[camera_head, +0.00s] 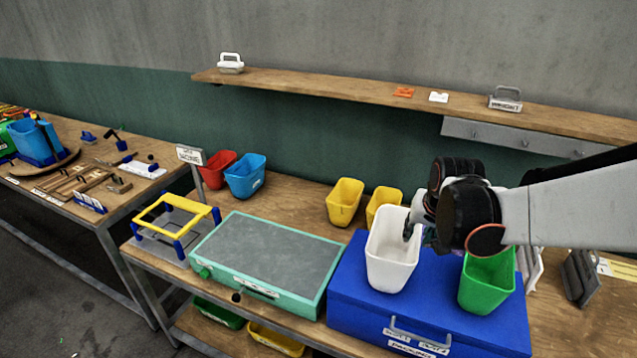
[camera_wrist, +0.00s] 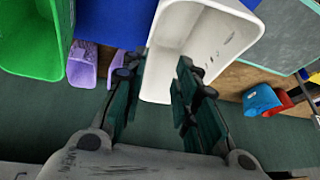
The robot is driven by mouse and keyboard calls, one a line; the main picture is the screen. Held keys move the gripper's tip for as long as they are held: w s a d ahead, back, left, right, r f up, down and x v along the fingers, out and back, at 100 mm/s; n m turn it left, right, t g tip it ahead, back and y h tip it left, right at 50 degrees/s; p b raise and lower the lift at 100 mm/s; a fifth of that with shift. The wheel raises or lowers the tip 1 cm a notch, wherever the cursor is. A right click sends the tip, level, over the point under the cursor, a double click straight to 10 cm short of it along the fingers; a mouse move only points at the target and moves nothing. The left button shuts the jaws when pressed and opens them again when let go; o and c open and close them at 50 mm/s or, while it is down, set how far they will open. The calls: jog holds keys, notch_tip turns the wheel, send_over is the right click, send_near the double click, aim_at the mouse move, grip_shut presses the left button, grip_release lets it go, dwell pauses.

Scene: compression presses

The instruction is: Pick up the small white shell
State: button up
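A white bin (camera_head: 391,252) with an open top stands on the blue box; it is large in the wrist view (camera_wrist: 200,42). It is the white container nearest my gripper; I cannot tell whether it is the shell. Other small white things are a flat white piece (camera_head: 438,97) and a white handled piece (camera_head: 230,64) on the shelf. My gripper (camera_head: 416,230) is at the bin's right rim in the head view. In the wrist view its two dark green fingers (camera_wrist: 156,72) are spread apart, one overlapping the bin, one left of it. Contact is unclear.
A green bin (camera_head: 487,281) stands right of the white bin on the blue box (camera_head: 350,290). Two yellow bins (camera_head: 345,201) stand behind. A teal-edged grey-topped box (camera_head: 265,253) is to the left. The wooden shelf (camera_head: 330,85) runs above the bench.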

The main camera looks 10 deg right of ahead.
aim_at(411, 253)
jog(key=shift+m, duration=0.4)
jog(key=x, duration=0.3)
jog(key=d+x, duration=0.1)
jog(key=x, duration=0.2)
jog(key=s+b+x, duration=0.1)
jog(key=x, duration=0.2)
jog(key=shift+w+d+f, duration=0.1)
jog(key=shift+d+f, duration=0.35)
jog(key=shift+f, duration=0.05)
jog(key=x, duration=0.4)
jog(key=shift+w+r+b, duration=0.15)
jog(key=shift+w+b, duration=0.15)
jog(key=shift+b, duration=0.1)
jog(key=shift+w+f, duration=0.15)
jog(key=shift+f, duration=0.35)
jog(key=shift+f+b, duration=0.2)
jog(key=shift+b, duration=0.15)
grip_shut()
